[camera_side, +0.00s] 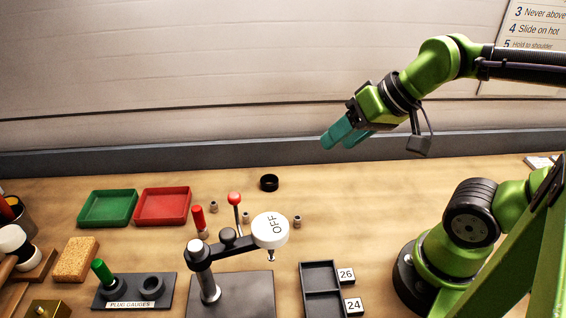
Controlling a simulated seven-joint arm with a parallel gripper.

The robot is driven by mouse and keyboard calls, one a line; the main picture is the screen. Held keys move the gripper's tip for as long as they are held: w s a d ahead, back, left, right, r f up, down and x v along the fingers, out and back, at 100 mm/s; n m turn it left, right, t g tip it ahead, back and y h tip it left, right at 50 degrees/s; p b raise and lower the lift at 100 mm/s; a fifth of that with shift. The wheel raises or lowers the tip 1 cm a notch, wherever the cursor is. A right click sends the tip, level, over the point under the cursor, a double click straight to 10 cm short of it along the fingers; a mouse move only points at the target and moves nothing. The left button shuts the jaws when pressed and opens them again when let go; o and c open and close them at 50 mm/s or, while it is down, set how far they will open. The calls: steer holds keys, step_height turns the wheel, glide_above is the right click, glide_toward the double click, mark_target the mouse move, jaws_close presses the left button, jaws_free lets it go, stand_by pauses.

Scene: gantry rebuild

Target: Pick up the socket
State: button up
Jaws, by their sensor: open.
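Green (107,222) and red (162,220) trays lie left; a dark divided tray (303,292) is in front.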

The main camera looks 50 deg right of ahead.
steer(key=n+g+h, duration=0.2)
steer(key=n+g, duration=0.1)
steer(key=g, duration=0.4)
glide_above(246, 222)
step_height(246, 222, down, 18)
steer(key=shift+a+f, duration=0.1)
steer(key=shift+w+d+f, duration=0.15)
steer(key=shift+d+f, duration=0.05)
steer(key=shift+f, duration=1.25)
steer(key=shift+w+d+f, duration=0.1)
steer(key=shift+d+f, duration=0.05)
steer(key=shift+f, duration=1.25)
jaws_close()
